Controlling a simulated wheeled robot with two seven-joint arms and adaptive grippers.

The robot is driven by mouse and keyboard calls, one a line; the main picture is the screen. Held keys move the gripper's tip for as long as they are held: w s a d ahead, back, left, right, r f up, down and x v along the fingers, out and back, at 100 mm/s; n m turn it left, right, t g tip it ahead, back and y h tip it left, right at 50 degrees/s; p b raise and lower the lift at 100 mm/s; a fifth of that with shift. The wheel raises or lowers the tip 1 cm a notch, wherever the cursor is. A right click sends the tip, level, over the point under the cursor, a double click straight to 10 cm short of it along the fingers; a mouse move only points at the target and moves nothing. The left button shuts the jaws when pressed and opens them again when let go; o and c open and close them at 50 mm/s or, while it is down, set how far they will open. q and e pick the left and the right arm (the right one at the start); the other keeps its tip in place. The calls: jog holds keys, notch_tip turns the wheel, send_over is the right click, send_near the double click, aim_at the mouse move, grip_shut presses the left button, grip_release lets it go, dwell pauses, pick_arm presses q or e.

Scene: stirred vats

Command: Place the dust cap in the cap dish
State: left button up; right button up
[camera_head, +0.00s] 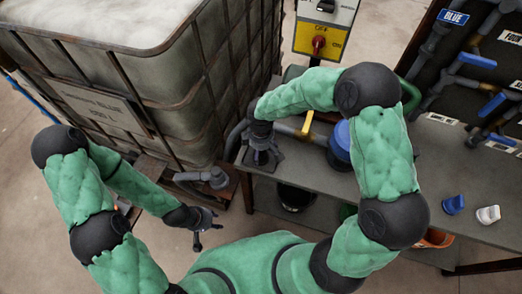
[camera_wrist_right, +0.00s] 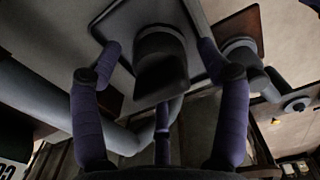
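A dark grey cylindrical piece, apparently the dust cap (camera_wrist_right: 160,65), sits between my right fingers in the right wrist view. Behind it is a grey square plate with a dark raised rim, apparently the cap dish (camera_wrist_right: 205,25). In the head view the dark dish (camera_head: 274,166) is at the bench's left end. My right gripper (camera_head: 262,155) points down over it and hides most of it. Its purple-grey fingers (camera_wrist_right: 160,55) are spread, with gaps beside the cap. Whether the cap rests on the plate is unclear. My left gripper (camera_head: 206,224) hangs apart, left of the bench, fingers spread and empty.
A caged tank (camera_head: 130,80) with a grey outlet elbow (camera_head: 205,178) stands left of the bench. A blue round piece (camera_head: 341,140) and pipework lie right of my right gripper. Blue (camera_head: 453,204) and white (camera_head: 488,214) pieces sit on the bench's right. A switch box (camera_head: 322,30) stands behind.

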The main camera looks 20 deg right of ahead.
notch_tip(320, 180, up, 12)
jog(key=p, duration=0.4)
jog(key=shift+r, duration=0.15)
dwell(1.4)
